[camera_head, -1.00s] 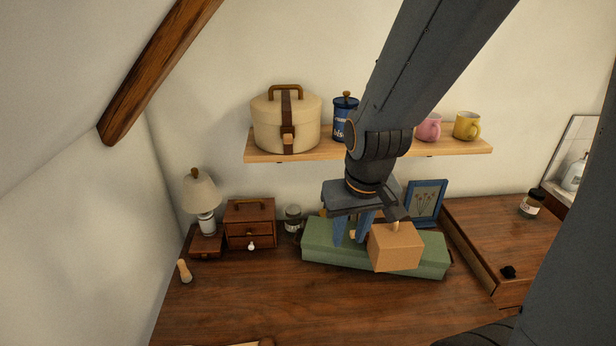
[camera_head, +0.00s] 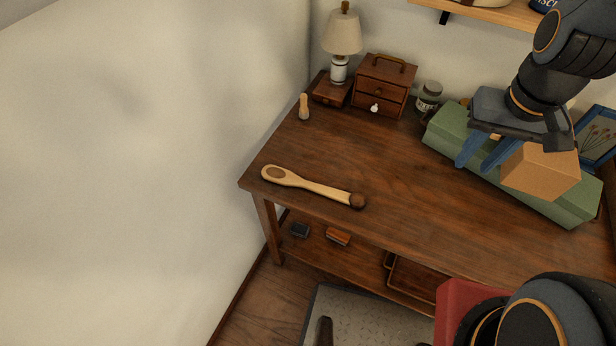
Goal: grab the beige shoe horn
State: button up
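A beige shoe horn (camera_head: 313,187) lies flat on the wooden desk near its front left edge. It has a wide rounded end on the left with a brown patch, and a dark brown knob on the right end. My gripper (camera_head: 480,164) is at the right, well away from the shoe horn and farther back. Its two blue fingers point down and stand apart with nothing seen held between them. They are in front of the green box, and whether they touch it cannot be told.
The green box (camera_head: 447,128) and a tan box (camera_head: 541,171) are by my gripper. A lamp (camera_head: 341,36), a small drawer chest (camera_head: 385,82), a jar (camera_head: 428,95) and a small wooden peg (camera_head: 304,107) stand at the back left. The desk (camera_head: 400,190) is clear around the shoe horn.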

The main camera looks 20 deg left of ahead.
aim_at(272, 173)
jog(key=k, duration=0.45)
jog(key=u, duration=0.5)
jog(key=i, duration=0.4)
jog(key=u, duration=1.8)
jog(key=k, duration=0.9)
jog(key=z, duration=0.8)
jog(key=i, duration=0.5)
jog(key=u, duration=0.05)
